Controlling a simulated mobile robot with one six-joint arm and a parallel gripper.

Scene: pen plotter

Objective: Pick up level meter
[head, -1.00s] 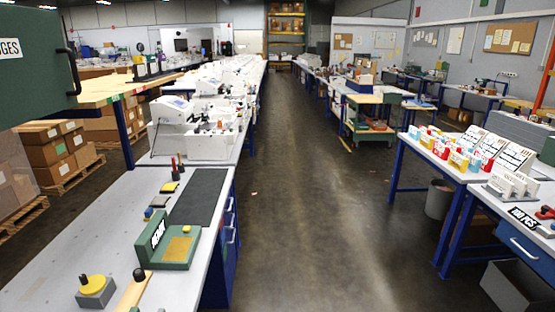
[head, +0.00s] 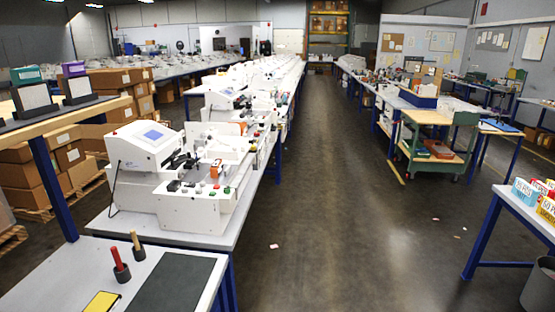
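I cannot make out a level meter in the head view. A white bench machine (head: 150,165) with a small blue screen stands on the left row of benches. Small black, red and green parts lie on its white bed (head: 215,190). A red-handled tool (head: 118,262) and a wooden-handled tool (head: 137,254) stand upright in dark holders on the nearest bench (head: 60,275). My gripper is not in view.
A clear floor aisle (head: 335,220) runs ahead between the bench rows, with small scraps on it. A green cart (head: 440,145) stands right of the aisle. A white table (head: 530,212) with blue legs and a grey bin (head: 540,288) are at the right. Cartons (head: 35,175) stand at the left.

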